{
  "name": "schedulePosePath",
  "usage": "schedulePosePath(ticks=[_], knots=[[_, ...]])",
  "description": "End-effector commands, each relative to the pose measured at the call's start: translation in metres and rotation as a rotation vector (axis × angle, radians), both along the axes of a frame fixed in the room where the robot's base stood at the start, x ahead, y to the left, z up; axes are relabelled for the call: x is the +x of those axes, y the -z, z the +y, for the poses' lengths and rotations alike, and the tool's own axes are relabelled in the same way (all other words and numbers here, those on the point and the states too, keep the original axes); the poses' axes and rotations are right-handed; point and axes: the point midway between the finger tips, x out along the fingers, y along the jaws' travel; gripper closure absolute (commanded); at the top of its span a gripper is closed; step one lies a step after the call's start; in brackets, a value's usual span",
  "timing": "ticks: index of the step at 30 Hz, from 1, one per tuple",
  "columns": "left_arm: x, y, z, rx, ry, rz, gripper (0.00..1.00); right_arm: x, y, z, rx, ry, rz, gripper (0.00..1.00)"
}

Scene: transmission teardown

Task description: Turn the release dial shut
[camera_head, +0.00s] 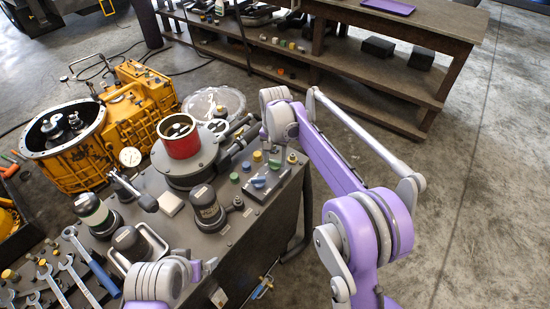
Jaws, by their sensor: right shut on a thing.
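My right arm reaches in from the lower right. Its dark gripper (230,148) points left from the pale wrist, low beside a round grey housing (186,166) with a red ring (180,142) standing on top. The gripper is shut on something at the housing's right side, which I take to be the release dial. The fingers hide most of it, so its setting cannot be read. A pale, banded part of my left arm shows at the bottom, left of centre. My left gripper is not clearly visible.
A control panel (279,184) with coloured knobs lies just below the right gripper. A dark canister (207,210) and a green-banded bottle (95,212) stand on the bench. A yellow gearbox casing (75,160) is at left, wrenches (75,275) at lower left. Open floor is at right.

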Motion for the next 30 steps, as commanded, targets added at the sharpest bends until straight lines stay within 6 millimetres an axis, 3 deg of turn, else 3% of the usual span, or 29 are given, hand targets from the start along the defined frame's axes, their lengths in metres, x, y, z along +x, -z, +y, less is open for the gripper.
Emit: schedulePosePath(ticks=[13, 30], knots=[[-0.0004, 0.0010, 0.0000, 0.000, 0.000, 0.001, 0.00, 0.0001, -0.0005, -0.0001, 0.000, 0.271, -0.001, 0.98], [-0.0004, 0.0011, 0.0000, 0.000, 0.000, 0.001, 0.00, 0.0002, -0.0006, -0.0001, 0.000, 0.330, -0.001, 0.98]])
